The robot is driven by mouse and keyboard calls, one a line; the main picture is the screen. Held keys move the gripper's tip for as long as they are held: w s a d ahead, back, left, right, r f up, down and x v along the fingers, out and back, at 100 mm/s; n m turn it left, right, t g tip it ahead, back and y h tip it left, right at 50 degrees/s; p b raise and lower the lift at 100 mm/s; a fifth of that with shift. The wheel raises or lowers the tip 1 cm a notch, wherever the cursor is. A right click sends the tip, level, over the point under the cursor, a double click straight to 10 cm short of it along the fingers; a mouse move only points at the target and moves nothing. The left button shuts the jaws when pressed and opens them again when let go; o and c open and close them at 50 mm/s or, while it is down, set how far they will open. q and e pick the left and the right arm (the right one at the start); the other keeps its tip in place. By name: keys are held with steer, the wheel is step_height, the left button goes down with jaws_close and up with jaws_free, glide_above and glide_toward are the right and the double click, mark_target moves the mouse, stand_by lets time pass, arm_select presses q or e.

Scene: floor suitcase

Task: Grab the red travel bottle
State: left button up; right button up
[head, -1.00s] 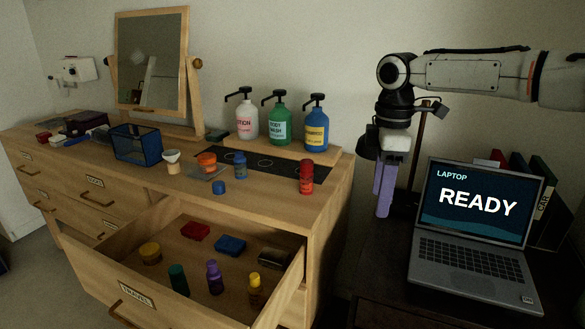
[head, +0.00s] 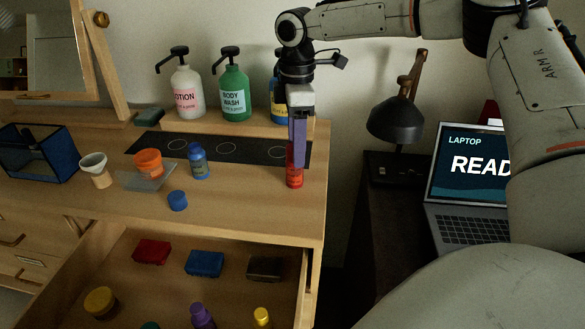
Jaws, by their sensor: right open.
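The red travel bottle (head: 294,178) stands upright on the dresser top, near its right edge. My right gripper (head: 298,152) points down at the bottle, its purple fingers overlapping the bottle's upper part in the head view. The fingers are seen nearly edge-on and hide some of the bottle's top. The jaws are open; I cannot tell whether a finger touches the bottle. My left gripper is out of view.
Pump bottles, white (head: 188,92), green (head: 233,92) and blue (head: 277,100), stand behind. A small blue bottle (head: 199,162) and blue cap (head: 177,201) are to the left. The open drawer (head: 215,298) holds several items. A lamp (head: 396,122) and laptop (head: 468,225) are right.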

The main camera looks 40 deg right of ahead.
steer(key=shift+w+a+f, duration=0.1)
steer(key=shift+f, duration=1.25)
steer(key=shift+a+f, duration=0.1)
steer(key=shift+f, duration=1.25)
steer(key=c, duration=1.1)
